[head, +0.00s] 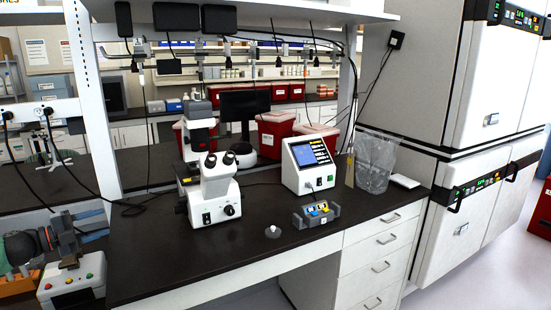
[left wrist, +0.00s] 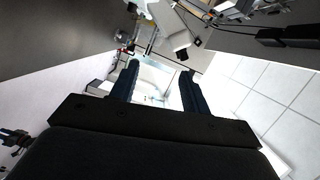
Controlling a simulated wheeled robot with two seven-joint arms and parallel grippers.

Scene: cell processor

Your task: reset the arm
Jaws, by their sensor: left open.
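In the left wrist view, my left gripper (left wrist: 159,85) shows its two dark fingers spread well apart. Nothing is between them, only distant room beyond. In the head view, a dark grey part with an orange band shows at the lower left edge, above a white box (head: 73,288) with coloured buttons; I cannot tell clearly whether it belongs to my left arm. My right gripper is in neither view.
The dark bench holds a white microscope (head: 213,192), a screened device (head: 309,165), a small tube rack (head: 317,215), a small pale puck (head: 272,232) and a clear-bagged bin (head: 374,165). Stacked white incubators (head: 480,210) stand at right. The bench's front left is clear.

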